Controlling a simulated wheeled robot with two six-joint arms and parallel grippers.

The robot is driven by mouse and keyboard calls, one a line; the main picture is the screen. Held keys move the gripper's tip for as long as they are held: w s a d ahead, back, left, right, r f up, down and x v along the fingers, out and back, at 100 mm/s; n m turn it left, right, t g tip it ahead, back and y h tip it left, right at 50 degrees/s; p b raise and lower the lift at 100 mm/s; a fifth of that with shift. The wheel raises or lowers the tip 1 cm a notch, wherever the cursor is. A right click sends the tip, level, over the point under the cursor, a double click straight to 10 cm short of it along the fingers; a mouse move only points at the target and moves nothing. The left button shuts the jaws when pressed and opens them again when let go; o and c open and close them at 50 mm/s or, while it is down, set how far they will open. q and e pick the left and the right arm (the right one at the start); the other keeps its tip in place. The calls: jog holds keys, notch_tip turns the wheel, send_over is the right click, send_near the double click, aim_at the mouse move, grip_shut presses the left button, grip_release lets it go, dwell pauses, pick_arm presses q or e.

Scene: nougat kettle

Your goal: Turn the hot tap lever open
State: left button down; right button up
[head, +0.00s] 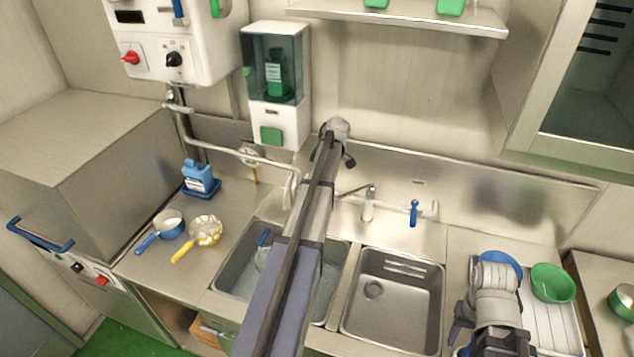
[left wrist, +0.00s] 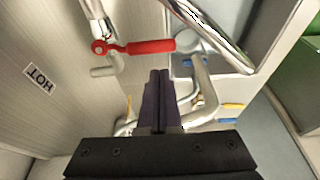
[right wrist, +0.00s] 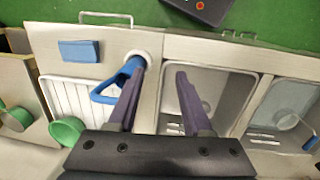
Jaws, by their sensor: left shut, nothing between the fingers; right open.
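The hot tap lever (left wrist: 150,46) is a red bar in the left wrist view, lying across the picture with a round red pivot (left wrist: 100,47) at its left end on a metal pipe. A HOT label (left wrist: 40,77) is on the wall to its left. My left gripper (left wrist: 160,72) is shut and empty, its tips just below the lever in that picture; contact cannot be told. In the head view my left arm covers this area and the red lever does not show. My right gripper (right wrist: 159,74) is open and empty above the sink counter; it also shows in the head view (head: 490,343).
A blue lever (head: 414,213) stands by the spout (head: 368,203) behind two sink basins (head: 392,300). A soap dispenser (head: 275,75) hangs on the wall. Two pans (head: 168,222) and a blue bottle (head: 200,177) stand at left. A green bowl (head: 552,283) is on the rack at right.

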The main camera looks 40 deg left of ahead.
pick_arm(q)
jog(key=b+x, duration=0.5)
jog(key=x, duration=0.1)
jog(key=shift+f, duration=0.2)
jog(key=shift+w+d+n, duration=0.1)
jog(key=shift+d+n, duration=0.2)
